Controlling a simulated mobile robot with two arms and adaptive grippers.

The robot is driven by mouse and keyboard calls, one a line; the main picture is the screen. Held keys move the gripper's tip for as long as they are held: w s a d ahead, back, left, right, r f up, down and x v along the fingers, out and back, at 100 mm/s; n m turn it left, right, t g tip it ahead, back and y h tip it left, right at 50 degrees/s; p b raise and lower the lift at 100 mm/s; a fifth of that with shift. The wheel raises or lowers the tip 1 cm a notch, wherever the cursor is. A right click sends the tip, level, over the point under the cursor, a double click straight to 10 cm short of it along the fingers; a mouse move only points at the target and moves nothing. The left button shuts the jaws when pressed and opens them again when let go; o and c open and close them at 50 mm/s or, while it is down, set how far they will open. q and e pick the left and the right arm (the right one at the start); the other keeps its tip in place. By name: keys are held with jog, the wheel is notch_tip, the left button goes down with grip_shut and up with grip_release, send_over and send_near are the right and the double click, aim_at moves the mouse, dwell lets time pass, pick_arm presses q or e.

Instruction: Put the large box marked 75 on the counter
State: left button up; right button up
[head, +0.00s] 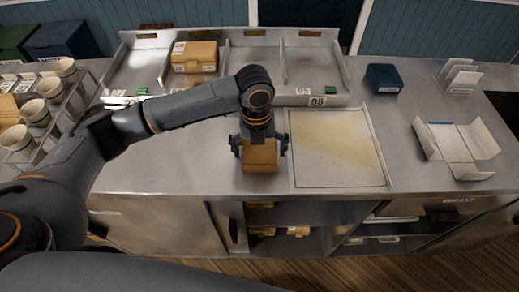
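My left gripper (260,150) points down over the front part of the steel counter (175,160). Its fingers lie against both sides of a tan cardboard box (260,160), and it looks shut on it. The box is at or just above the counter top; I cannot tell whether it touches. No number can be read on it, as the gripper covers its upper part. A second tan box (195,57) with white labels sits in the left part of the divided metal tray behind. My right gripper is not in view.
A pale sheet with a blue border (336,150) lies right of the held box. Beyond it are a small dark blue box (383,78) and an unfolded white carton (457,143). A rack of cups (37,113) stands at left. Open shelves (285,222) hold small boxes below.

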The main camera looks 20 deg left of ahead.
pick_arm(q)
jog(key=shift+r, duration=0.1)
jog(key=r+b, duration=0.1)
jog(key=r, duration=0.7)
jog(key=r+b, duration=0.1)
jog(key=r, duration=0.3)
jog(key=shift+s+a+b, duration=0.1)
jog(key=shift+a+b, duration=0.15)
jog(key=shift+b, duration=0.1)
